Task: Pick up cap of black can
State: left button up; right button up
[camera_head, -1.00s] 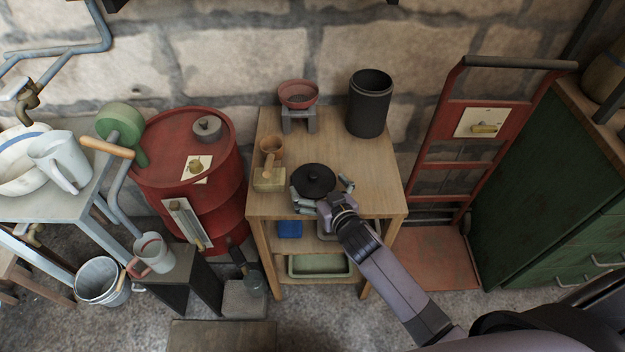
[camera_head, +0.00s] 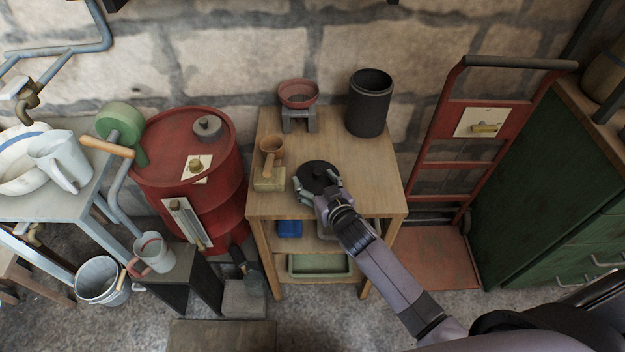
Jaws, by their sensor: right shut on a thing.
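The black cap (camera_head: 316,172) is a round dark lid with a small knob, at the front middle of the wooden table's top. My right gripper (camera_head: 317,187) is shut on the cap, with its fingers at the cap's left and right sides. The gripper's body hides the cap's front part. I cannot tell whether the cap is clear of the table top. The black can (camera_head: 368,108) stands upright and open at the table's back right. My left gripper is not in view.
On the wooden table (camera_head: 372,180) stand a red bowl on a grey stand (camera_head: 298,96) and a wooden cup-like piece on a block (camera_head: 270,165). A red barrel (camera_head: 190,150) is at left. A red hand truck (camera_head: 465,150) is at right. The table's right side is clear.

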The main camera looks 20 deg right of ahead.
jog(key=shift+d+f, duration=0.1)
jog(key=c, duration=0.4)
jog(key=shift+c, duration=0.2)
